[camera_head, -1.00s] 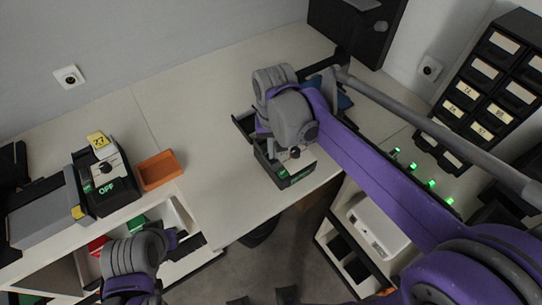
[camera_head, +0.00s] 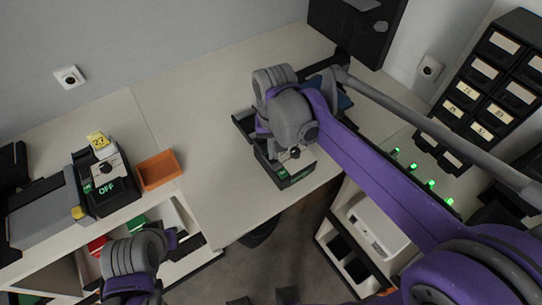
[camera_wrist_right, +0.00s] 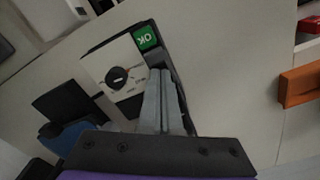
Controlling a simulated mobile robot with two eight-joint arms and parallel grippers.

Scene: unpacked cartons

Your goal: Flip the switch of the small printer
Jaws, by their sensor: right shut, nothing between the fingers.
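The small printer (camera_head: 283,176) is a dark box on the desk, with a white panel, a round black knob and a green label. In the right wrist view its white panel (camera_wrist_right: 112,72), knob (camera_wrist_right: 118,75) and a green OK label (camera_wrist_right: 146,38) show. My right gripper (camera_wrist_right: 163,75) is shut and empty, its fingertips over the printer beside the panel, near the label; I cannot tell whether they touch it. In the head view my right wrist covers part of the printer. My left gripper (camera_head: 172,240) is low at left, its fingers mostly hidden.
A second dark device (camera_head: 106,185), marked OFF, and an orange bin (camera_head: 160,170) stand left on the desk. A black drawer cabinet (camera_head: 480,95) and green lights (camera_head: 431,184) are at right. The desk middle (camera_head: 205,150) is clear.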

